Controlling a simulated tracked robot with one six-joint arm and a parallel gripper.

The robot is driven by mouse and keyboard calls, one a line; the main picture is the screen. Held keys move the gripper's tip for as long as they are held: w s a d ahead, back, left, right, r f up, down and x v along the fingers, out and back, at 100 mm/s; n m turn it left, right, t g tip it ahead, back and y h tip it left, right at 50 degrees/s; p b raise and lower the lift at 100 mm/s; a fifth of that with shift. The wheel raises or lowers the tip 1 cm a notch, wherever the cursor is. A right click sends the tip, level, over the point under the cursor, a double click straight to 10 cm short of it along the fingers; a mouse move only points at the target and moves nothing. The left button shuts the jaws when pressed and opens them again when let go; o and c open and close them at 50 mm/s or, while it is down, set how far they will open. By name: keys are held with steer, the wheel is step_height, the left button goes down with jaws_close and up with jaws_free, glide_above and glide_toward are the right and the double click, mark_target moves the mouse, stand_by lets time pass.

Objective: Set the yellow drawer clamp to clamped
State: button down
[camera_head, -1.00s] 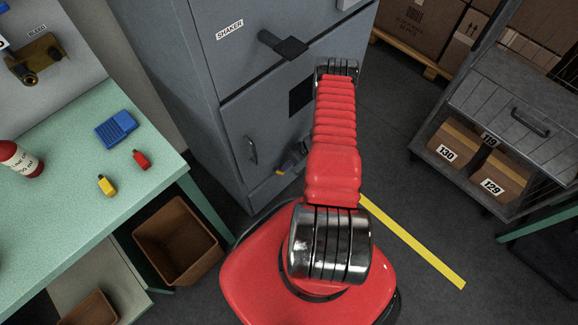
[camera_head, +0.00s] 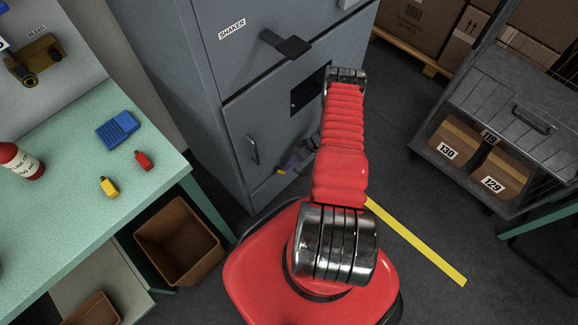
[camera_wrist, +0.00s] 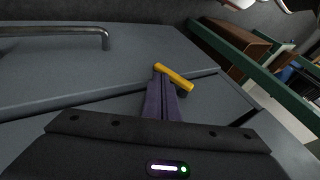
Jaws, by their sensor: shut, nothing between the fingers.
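The yellow drawer clamp (camera_wrist: 175,77) shows in the wrist view as a short yellow bar with a dark end, slanting down to the right near the seam of the grey cabinet front. In the head view only a small yellow bit (camera_head: 281,171) shows, low on the cabinet. My gripper (camera_wrist: 160,72) is shut and empty, its dark purple fingers pointing at the bar. The fingertips are right by the bar's left end; I cannot tell whether they touch. In the head view my gripper (camera_head: 294,159) is partly hidden by my red arm.
The grey cabinet (camera_head: 225,70) carries a dark handle (camera_head: 286,45) above and a bar handle (camera_head: 252,150) lower down. A green table (camera_head: 90,190) stands at left, with a brown bin (camera_head: 180,240) below. A wheeled rack (camera_head: 500,120) is at right.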

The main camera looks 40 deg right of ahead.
steer(key=v, duration=1.2)
steer(key=shift+w+d, duration=0.3)
steer(key=shift+d, duration=0.1)
steer(key=c, duration=2.5)
jaws_free()
steer(key=shift+r, duration=0.15)
